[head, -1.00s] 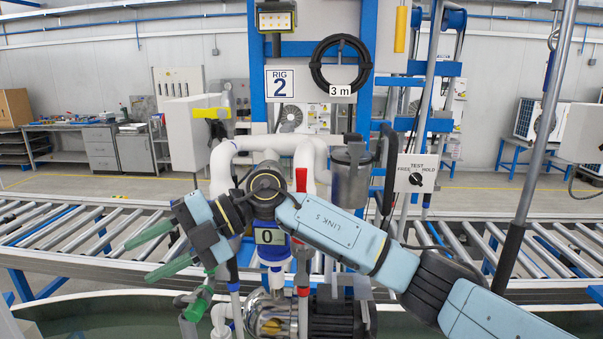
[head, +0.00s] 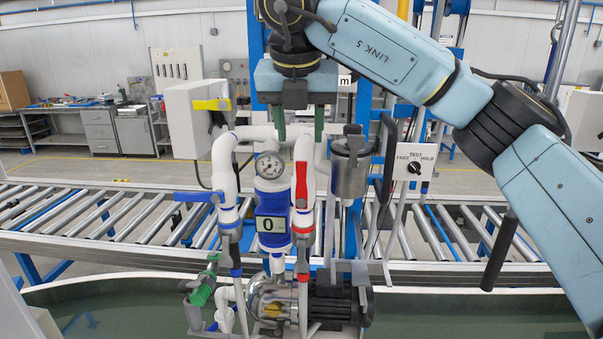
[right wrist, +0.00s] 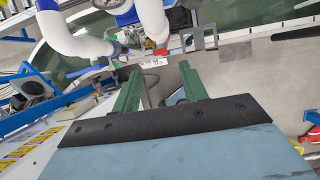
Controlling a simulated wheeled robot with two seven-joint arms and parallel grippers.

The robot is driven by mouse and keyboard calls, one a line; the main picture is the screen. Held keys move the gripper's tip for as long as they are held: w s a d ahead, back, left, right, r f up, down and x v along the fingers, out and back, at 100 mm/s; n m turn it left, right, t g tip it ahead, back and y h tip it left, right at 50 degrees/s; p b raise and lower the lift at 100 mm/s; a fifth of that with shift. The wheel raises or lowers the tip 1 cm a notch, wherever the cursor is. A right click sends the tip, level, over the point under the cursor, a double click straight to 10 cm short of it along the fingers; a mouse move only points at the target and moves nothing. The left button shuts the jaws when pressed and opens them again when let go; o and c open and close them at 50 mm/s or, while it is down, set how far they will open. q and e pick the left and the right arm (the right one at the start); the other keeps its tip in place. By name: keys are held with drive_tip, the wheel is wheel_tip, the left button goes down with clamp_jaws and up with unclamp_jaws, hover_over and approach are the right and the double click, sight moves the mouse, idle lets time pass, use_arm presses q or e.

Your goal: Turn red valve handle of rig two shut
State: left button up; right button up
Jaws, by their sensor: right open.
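The red valve handle (head: 301,185) stands upright along the right white pipe of the pump rig. It is in line with the pipe. In the right wrist view a small red piece (right wrist: 159,52) shows beyond the fingertips, beside the white pipe. My right gripper (head: 299,128) points down above the rig, its two green fingers apart and nothing between them. Its fingertips are higher than the handle and do not appear to touch it. In the right wrist view the gripper (right wrist: 160,82) is also open and empty. My left gripper is not in view.
A blue lever (head: 197,196) lies level on the left pipe. A gauge (head: 270,166) and a display reading 0 (head: 270,225) sit between the pipes. A metal canister (head: 351,168) and a TEST switch panel (head: 414,166) stand to the right. A roller conveyor (head: 110,222) runs behind.

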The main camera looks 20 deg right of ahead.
sight(301, 175)
drive_tip(key=p+x, duration=0.2)
drive_tip(key=x, duration=0.9)
drive_tip(key=shift+f+p, duration=0.2)
drive_tip(key=shift+p, duration=0.15)
drive_tip(key=shift+c, duration=0.4)
clamp_jaws()
